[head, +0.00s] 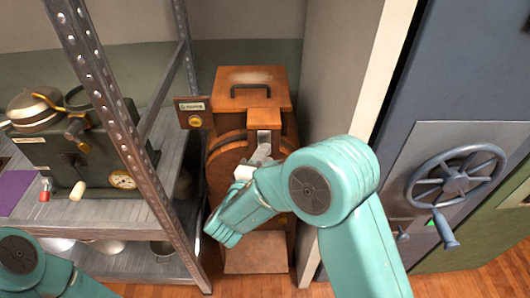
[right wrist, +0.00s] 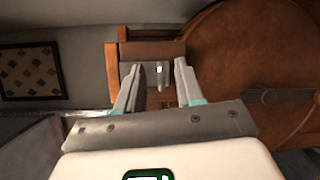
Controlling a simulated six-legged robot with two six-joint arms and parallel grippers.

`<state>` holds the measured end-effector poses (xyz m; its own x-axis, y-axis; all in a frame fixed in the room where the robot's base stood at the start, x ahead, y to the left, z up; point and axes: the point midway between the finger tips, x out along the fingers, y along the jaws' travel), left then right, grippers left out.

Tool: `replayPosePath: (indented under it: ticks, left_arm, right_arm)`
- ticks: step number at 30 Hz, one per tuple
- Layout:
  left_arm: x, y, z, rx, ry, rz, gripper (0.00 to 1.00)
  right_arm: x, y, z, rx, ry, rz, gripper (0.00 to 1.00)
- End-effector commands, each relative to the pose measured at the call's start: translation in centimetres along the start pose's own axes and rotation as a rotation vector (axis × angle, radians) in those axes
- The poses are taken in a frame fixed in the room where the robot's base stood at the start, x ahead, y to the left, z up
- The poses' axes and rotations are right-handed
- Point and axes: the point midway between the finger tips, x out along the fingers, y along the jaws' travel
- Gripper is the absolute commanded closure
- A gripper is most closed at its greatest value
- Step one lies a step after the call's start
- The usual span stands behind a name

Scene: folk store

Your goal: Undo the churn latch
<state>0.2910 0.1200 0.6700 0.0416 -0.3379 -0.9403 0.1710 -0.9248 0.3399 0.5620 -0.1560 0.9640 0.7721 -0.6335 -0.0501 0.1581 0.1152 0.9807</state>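The wooden churn (head: 222,165) stands in the middle of the head view, with a boxy top and a dark handle on its lid. A metal latch (head: 264,138) sits on its front, below a small wooden block; it also shows in the right wrist view (right wrist: 157,75). My right gripper (head: 262,154) is at the latch. In the right wrist view its two fingers (right wrist: 160,72) are apart, with the latch's small knob seen between them; contact cannot be told. Only a part of my left arm shows at the lower left; its gripper is out of view.
A metal shelf (head: 140,210) with a green machine (head: 75,150) stands on the left, its perforated post near the churn. A small sign (head: 193,112) sticks out beside the churn. A pale wall edge and a blue safe door with a wheel (head: 455,178) are on the right.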

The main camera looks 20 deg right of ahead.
Motion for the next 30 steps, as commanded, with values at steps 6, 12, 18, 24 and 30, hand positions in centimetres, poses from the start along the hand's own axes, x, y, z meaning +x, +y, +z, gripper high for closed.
replayPosePath:
  ticks: [6, 12, 18, 24, 30]
  left_arm:
    - [-0.06, 0.02, 0.01, 0.0, 0.0, 0.0, 0.43]
    - [-0.06, 0.02, 0.01, 0.0, 0.0, 0.0, 0.43]
    - [-0.06, 0.02, 0.01, 0.0, 0.0, 0.0, 0.43]
    - [-0.24, 0.08, 0.01, 0.0, 0.0, 0.0, 0.43]
    - [-0.91, 0.33, 0.03, 0.0, 0.0, 0.0, 0.43]
  right_arm:
    - [-0.08, -0.06, 0.11, -0.001, 0.001, 0.0, 0.63]
    - [-0.12, -0.06, 0.12, -0.001, 0.001, 0.0, 0.79]
    - [-0.05, -0.06, 0.11, -0.001, 0.001, 0.0, 1.0]
    - [-0.03, 0.15, 0.17, -0.008, 0.003, -0.016, 1.0]
    - [-0.31, 0.78, 0.44, -0.038, 0.014, -0.091, 1.0]
